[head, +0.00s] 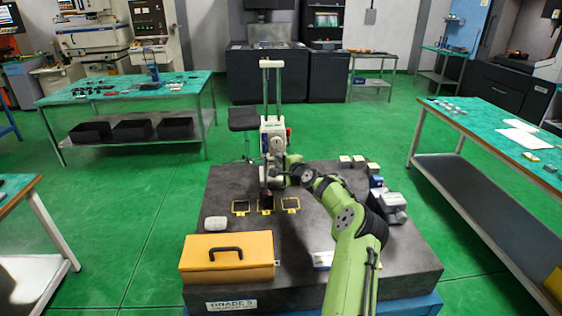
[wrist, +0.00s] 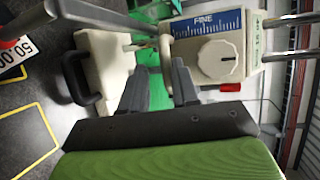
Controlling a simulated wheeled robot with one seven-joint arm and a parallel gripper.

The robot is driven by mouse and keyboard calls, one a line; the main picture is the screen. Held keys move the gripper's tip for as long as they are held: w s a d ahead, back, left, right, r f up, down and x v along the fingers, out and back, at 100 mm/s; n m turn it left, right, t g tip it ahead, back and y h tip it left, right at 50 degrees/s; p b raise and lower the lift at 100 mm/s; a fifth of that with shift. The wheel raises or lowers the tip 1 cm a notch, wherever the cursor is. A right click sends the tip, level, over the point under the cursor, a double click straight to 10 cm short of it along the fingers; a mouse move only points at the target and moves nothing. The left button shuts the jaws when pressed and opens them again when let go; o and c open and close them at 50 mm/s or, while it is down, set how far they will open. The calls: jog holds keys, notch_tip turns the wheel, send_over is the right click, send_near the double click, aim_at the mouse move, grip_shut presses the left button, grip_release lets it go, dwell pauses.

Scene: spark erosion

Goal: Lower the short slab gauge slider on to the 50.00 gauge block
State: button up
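The height gauge stands upright on the dark granite plate, and its slider (head: 272,137) sits low on two rods. In the wrist view the slider's face (wrist: 215,55) shows a blue FINE scale and a white knob. A cream part with a black handle (wrist: 105,65) is left of it. My gripper (head: 275,180) is beside the gauge, below the slider's face. In the wrist view its two dark fingers (wrist: 159,88) stand apart, with a cream upright piece close to the right one; contact cannot be told. A label reading 50.00 (wrist: 18,57) shows at the left edge; the gauge block is not clearly seen.
Yellow-outlined squares (head: 265,206) lie on the granite plate (head: 225,180). A yellow case (head: 228,256) and a white object (head: 215,223) are at its front left. Small blocks (head: 352,161) and a grey device (head: 392,203) are right of my arm. Green-topped benches stand either side.

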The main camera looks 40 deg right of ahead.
jog(key=shift+o, duration=0.6)
jog(key=shift+r, duration=0.1)
jog(key=v, duration=1.5)
jog(key=shift+s, duration=0.3)
jog(key=shift+r, duration=0.1)
